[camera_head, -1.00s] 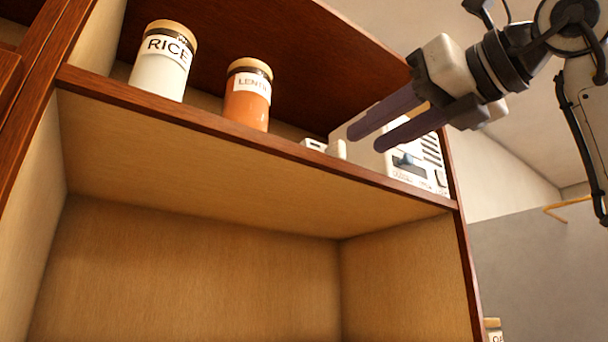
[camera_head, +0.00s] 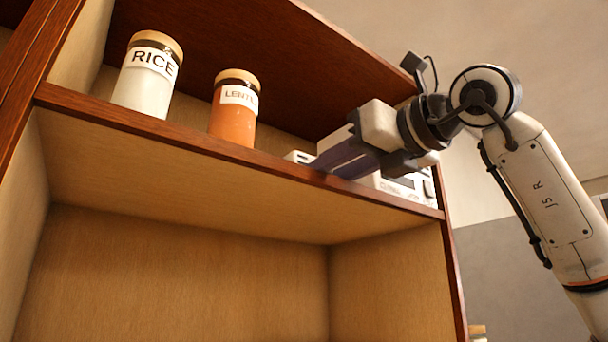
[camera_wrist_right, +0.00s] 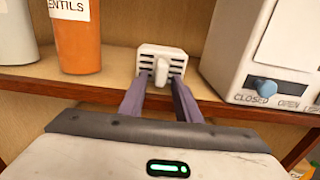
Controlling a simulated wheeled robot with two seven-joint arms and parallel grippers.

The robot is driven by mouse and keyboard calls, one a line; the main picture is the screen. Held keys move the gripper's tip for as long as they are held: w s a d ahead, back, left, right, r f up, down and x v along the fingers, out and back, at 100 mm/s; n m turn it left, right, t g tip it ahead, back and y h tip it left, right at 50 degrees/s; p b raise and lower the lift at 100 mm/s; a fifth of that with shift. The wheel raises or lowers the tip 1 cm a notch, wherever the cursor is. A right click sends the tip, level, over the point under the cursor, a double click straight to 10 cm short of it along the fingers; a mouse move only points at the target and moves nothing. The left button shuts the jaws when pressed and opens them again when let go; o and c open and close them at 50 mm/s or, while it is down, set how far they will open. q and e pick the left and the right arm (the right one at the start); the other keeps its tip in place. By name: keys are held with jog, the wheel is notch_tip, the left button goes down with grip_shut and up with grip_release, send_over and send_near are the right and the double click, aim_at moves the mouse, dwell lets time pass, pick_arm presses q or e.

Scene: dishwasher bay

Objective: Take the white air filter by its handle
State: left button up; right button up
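The white air filter (camera_wrist_right: 150,52) has a slatted front and a small handle (camera_wrist_right: 161,73) sticking out. It stands on the shelf in the right wrist view, between the lentils jar and a white box. In the head view only a small part of the filter (camera_head: 298,156) shows past my fingers. My right gripper (camera_wrist_right: 159,82) is open, its two purple fingers apart with the handle between or just beyond their tips. I cannot tell whether they touch it. In the head view the right gripper (camera_head: 325,163) is at the shelf's front edge. My left gripper is not in view.
A white box with a blue knob (camera_wrist_right: 265,85) and OPEN/CLOSED lettering stands close on the right. The lentils jar (camera_head: 233,108) and rice jar (camera_head: 147,73) stand on the left. The shelf's wooden front edge (camera_head: 190,133) runs below the fingers. The compartment underneath is empty.

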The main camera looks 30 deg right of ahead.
grip_shut()
jog(key=shift+r, duration=0.1)
